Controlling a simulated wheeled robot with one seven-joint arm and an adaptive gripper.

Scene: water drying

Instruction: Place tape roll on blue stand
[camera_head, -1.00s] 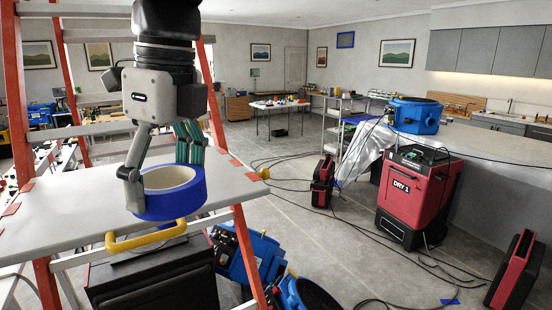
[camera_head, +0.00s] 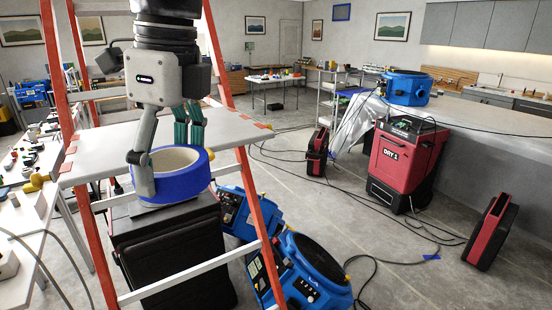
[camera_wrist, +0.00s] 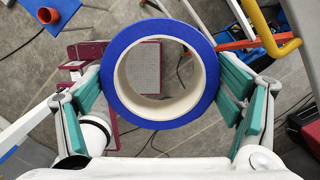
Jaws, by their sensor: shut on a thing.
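The tape roll (camera_head: 187,184) is a wide blue ring with a pale core. My gripper (camera_head: 168,160) is shut on it, holding it off the floor beside the ladder's grey platform. In the wrist view the roll (camera_wrist: 108,76) sits between the green pads of my gripper (camera_wrist: 162,95), its hole open to the camera. I cannot pick out the blue stand for certain. A flat blue thing (camera_wrist: 66,18) with an orange cylinder on it shows at the wrist view's upper left; I cannot tell whether it is the stand.
An orange stepladder (camera_head: 256,220) with a grey platform (camera_head: 228,132) stands close by. A black case (camera_head: 172,262) shows below the roll. Blue machines (camera_head: 312,272) stand right of the ladder. A red dehumidifier (camera_head: 400,165) and cables are beyond. A white table (camera_head: 25,240) with small items is left.

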